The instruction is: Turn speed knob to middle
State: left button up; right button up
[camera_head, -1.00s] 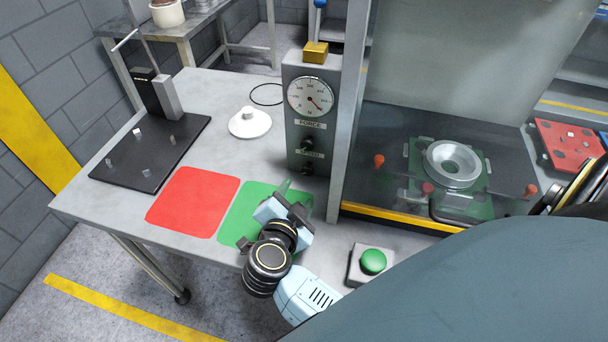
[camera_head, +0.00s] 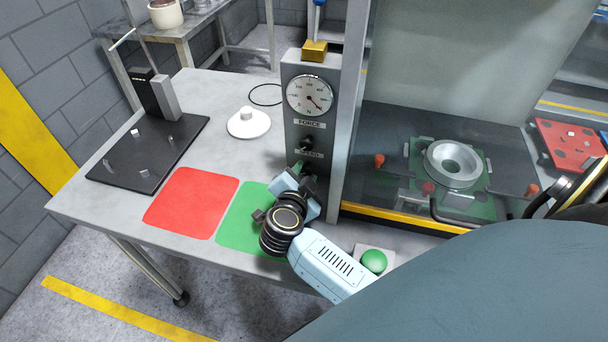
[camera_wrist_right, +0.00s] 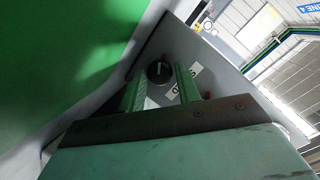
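The grey control panel (camera_head: 300,118) stands beside the press, with a force dial (camera_head: 309,95) above a FORCE label and a small dark knob (camera_head: 306,144) below. The speed label (camera_head: 310,155) is partly covered. In the head view my right gripper (camera_head: 301,173) is at the panel's lower front and hides what is under that label. In the right wrist view a round dark knob (camera_wrist_right: 158,72) with a pale line shows between the two green fingers of my right gripper (camera_wrist_right: 160,78). They are apart, with gaps beside the knob. My left gripper is out of view.
A red mat (camera_head: 192,203) and a green mat (camera_head: 240,222) lie on the table left of my right arm. A green push button (camera_head: 373,261) sits to its right. The press, with a yellow front edge (camera_head: 400,217), stands right of the panel.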

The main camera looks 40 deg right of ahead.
jog(key=c, duration=0.5)
jog(key=shift+s+r+m+t+p, duration=0.1)
jog(key=shift+m+t+p, duration=0.2)
jog(key=shift+m+p, duration=0.4)
jog(key=shift+c, duration=0.2)
jog(key=shift+m+y+p, duration=0.3)
jog(key=shift+m, duration=0.1)
jog(key=o, duration=1)
jog(key=v, duration=1.3)
jog(key=shift+s+p, duration=0.2)
jog(key=shift+p, duration=0.2)
